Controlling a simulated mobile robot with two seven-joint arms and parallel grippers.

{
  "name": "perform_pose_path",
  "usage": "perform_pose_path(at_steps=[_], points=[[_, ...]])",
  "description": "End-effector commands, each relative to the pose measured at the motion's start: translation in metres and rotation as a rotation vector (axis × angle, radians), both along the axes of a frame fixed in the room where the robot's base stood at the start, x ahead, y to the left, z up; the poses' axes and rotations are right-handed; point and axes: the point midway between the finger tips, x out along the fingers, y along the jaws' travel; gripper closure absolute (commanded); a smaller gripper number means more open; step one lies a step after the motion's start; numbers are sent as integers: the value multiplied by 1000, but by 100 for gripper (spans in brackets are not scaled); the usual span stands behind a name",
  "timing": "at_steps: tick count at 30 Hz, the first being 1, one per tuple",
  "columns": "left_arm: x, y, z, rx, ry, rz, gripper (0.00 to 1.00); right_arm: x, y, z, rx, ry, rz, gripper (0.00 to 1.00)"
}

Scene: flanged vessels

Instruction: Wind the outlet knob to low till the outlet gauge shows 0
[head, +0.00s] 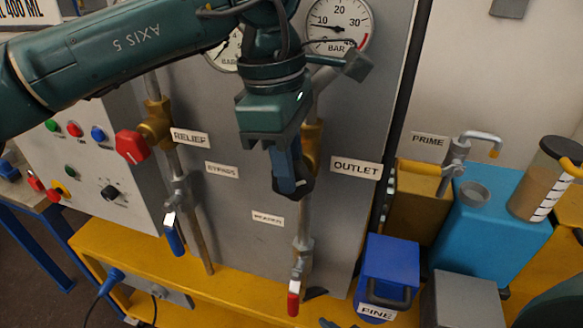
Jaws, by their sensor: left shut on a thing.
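The outlet knob (306,186) is a dark knob on the brass outlet valve, left of the OUTLET label (356,169). My left gripper (290,180) comes down from above and is shut on it; the fingers and wrist hide much of the knob and valve. The outlet gauge (340,30) is a white dial marked BAR at the top of the grey panel. Its needle points left, close to the 10 mark and clearly off the bottom of the scale. A cable and wrist parts cross its lower edge. My right gripper is not in view.
A second gauge (226,54) is partly hidden by my left arm. A red RELIEF knob (132,146) sits left. Blue (174,238) and red (293,302) lever handles hang below. A blue tank (500,220), a jug (545,180) and a FINE container (388,270) stand right.

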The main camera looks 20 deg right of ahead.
Motion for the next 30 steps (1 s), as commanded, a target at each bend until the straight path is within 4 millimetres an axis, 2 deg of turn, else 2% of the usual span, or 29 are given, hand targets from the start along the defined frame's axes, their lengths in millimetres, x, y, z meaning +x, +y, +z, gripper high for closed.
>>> perform_pose_path(at_steps=[7,15,24,30], points=[[4,6,-6,-185,122,4,100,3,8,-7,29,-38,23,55],[8,11,-9,-399,265,4,100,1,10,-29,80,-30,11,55],[11,14,-13,-615,411,3,100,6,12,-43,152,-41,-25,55],[12,16,-14,-721,482,4,100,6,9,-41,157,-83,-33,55]])
